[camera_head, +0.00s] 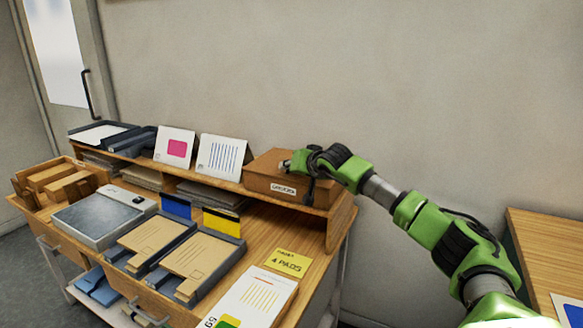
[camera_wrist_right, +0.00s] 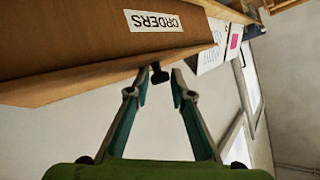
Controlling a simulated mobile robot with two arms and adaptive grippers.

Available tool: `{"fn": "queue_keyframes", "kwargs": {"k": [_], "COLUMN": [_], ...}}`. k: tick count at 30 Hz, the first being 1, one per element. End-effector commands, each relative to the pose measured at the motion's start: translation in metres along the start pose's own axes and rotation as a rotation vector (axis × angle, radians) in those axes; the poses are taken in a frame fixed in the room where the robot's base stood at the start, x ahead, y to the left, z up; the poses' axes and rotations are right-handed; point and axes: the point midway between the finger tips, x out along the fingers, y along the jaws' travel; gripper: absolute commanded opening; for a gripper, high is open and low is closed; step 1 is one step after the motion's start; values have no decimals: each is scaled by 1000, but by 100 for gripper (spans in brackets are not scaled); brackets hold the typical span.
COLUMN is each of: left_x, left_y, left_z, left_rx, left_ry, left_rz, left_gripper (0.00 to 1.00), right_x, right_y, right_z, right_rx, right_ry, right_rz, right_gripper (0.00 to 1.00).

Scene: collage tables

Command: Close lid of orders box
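The brown orders box (camera_head: 270,180) stands at the right end of the desk's upper shelf, with an ORDERS label on its front. Its top looks flat and lid-covered in the head view, but my right gripper hides part of it and I cannot tell whether the lid is fully down. My right gripper (camera_head: 298,163) is over the box's top right part. In the right wrist view the box (camera_wrist_right: 70,45) shows upside down. The right gripper's fingers (camera_wrist_right: 160,71) are partly apart there, with a small dark piece near their tips. My left gripper is out of view.
On the shelf left of the box stand a card with blue lines (camera_head: 220,157) and a card with a pink square (camera_head: 175,148). A yellow note (camera_head: 288,263) lies on the desk (camera_head: 262,232) below. The wall is behind; another table (camera_head: 545,245) is at right.

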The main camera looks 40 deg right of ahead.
Motion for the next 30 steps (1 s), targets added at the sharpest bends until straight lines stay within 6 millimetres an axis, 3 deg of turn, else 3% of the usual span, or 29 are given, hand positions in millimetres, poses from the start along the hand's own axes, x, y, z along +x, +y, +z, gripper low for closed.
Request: {"fn": "queue_keyframes", "kwargs": {"k": [1,14,20,30], "left_x": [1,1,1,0], "left_y": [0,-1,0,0], "left_z": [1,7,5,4], "left_rx": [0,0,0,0], "left_ry": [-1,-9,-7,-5], "left_rz": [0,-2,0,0], "left_gripper": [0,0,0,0], "right_x": [6,-1,-27,-92], "right_y": [1,4,4,0], "right_z": [20,18,15,6], "right_rx": [-5,-3,-6,-6], "right_ry": [-34,-31,-25,-8], "right_rz": [8,11,10,3], "right_gripper": [34,35,35,35]}}
